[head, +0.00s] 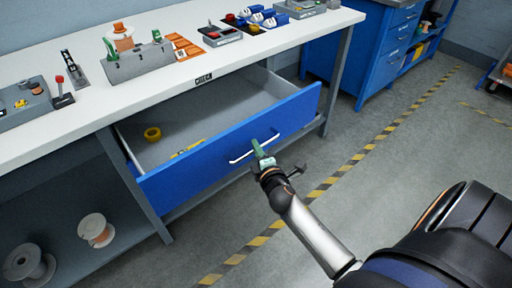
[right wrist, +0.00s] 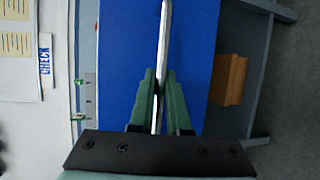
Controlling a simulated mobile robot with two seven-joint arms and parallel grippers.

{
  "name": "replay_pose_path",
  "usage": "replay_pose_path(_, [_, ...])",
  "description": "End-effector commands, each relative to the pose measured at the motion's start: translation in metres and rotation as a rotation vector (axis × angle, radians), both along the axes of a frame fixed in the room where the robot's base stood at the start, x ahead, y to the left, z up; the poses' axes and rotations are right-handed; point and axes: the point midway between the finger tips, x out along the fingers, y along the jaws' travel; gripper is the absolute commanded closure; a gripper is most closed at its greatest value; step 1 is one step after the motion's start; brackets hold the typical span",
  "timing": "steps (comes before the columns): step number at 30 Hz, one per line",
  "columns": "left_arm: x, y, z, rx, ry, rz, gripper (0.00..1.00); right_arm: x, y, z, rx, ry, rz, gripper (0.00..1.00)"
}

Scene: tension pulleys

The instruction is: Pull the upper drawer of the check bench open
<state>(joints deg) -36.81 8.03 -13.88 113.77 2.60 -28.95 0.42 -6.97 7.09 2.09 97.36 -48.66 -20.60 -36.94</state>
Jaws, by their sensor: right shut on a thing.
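The upper drawer (head: 200,172) of the white-topped check bench (head: 185,92) has a blue front and stands well out from the bench, its grey inside showing. A pale bar handle (head: 238,157) runs along the front. My right gripper (head: 261,148) is at the handle's right part, its green fingers shut on the bar. In the right wrist view, the handle (right wrist: 164,40) passes between the fingers (right wrist: 161,84), with the blue drawer front (right wrist: 125,60) behind. My left gripper is not in view.
Fixtures, including a grey toolbox-like holder (head: 138,64), stand on the benchtop. Spools (head: 96,230) sit on the lower shelf at left. A blue cabinet (head: 392,45) stands behind at right. The floor right of the drawer is clear around the striped line (head: 335,172).

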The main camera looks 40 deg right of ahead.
Motion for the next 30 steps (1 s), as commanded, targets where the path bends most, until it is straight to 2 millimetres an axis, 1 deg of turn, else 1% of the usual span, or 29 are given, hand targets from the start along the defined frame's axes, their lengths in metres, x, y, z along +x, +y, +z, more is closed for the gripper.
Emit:
replay_pose_path(7, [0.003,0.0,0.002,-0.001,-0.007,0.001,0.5,0.0,0.0,0.0,0.0,0.001,0.0,1.0])
replay_pose_path(8, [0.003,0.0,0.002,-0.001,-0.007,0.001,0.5,0.0,0.0,0.0,0.0,0.001,0.0,0.83])
replay_pose_path(15, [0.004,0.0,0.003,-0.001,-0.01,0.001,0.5,0.0,0.0,0.0,0.0,0.0,0.0,0.56])
replay_pose_path(24, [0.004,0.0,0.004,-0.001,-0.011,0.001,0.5,-0.002,0.001,0.0,0.0,0.0,0.0,0.55])
replay_pose_path(28, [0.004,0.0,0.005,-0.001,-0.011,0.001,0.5,-0.012,0.004,0.002,0.002,0.002,0.001,0.55])
replay_pose_path(30, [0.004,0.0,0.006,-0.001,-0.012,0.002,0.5,-0.022,0.008,0.004,0.003,0.002,0.0,0.55])
